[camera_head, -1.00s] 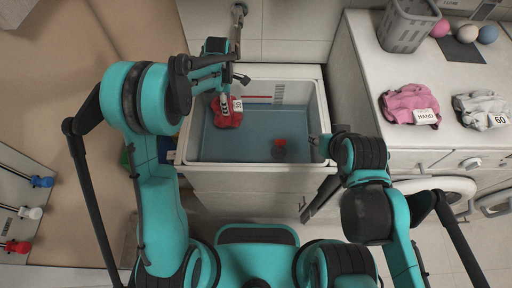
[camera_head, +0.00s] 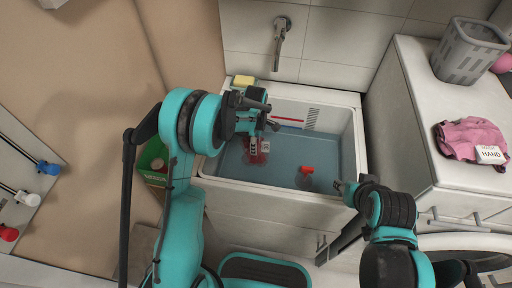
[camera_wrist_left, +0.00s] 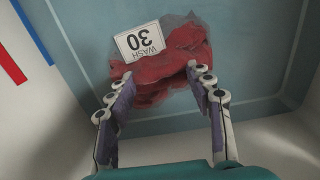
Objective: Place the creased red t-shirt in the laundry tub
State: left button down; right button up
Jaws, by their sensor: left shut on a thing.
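The creased red t-shirt (camera_head: 257,158) is inside the laundry tub (camera_head: 272,192), at the left part of its basin. It looks dimmed there, as if under the blue water. My left gripper (camera_head: 262,143) reaches down into the tub and is shut on the t-shirt. In the left wrist view the t-shirt (camera_wrist_left: 165,75) is bunched between the fingertips (camera_wrist_left: 160,82), with a white "WASH 30" label on it. My right gripper (camera_head: 345,187) is at the tub's front right corner, with no t-shirt in it; its finger opening is unclear.
A red-topped drain plug (camera_head: 306,170) sits in the tub. A pink garment (camera_head: 470,138) and a grey basket (camera_head: 468,50) are on the right counter. A green box (camera_head: 152,160) stands left of the tub.

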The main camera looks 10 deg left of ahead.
pick_arm(q)
jog(key=shift+f, duration=0.6)
pick_arm(e)
jog(key=shift+f, duration=0.25)
pick_arm(q)
jog(key=shift+f, duration=0.15)
pick_arm(e)
jog(key=shift+f, duration=0.15)
pick_arm(q)
jog(key=c, duration=0.6)
grip_release()
jog(key=shift+c, duration=0.2)
